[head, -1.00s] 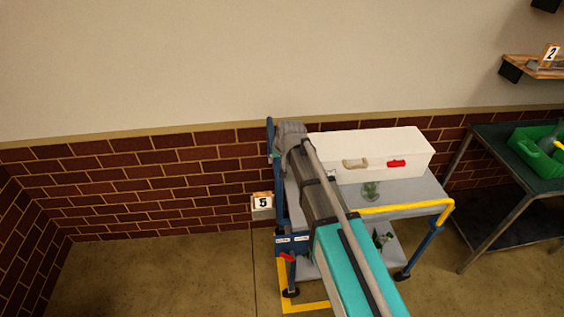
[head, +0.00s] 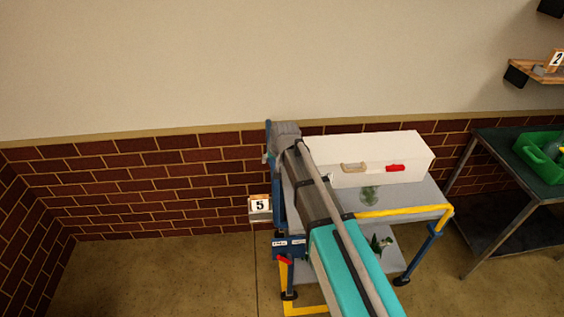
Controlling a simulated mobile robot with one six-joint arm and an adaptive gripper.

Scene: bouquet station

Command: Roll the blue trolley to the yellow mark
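The blue trolley (head: 434,242) has blue posts, grey shelves and a yellow front rail (head: 400,211). It stands against the brick wall, right of centre in the head view. The yellow mark (head: 305,309) shows as floor tape at the trolley's lower left, partly under it and partly hidden. My arm reaches across the trolley toward its left end. My gripper is hidden behind my arm's last links near the top of the left post, so I cannot see its fingers or whether it holds the trolley.
A number 5 sign (head: 260,205) is at the left. A dark table (head: 505,160) with a green tub (head: 540,152) stands right. Floor at left is clear.

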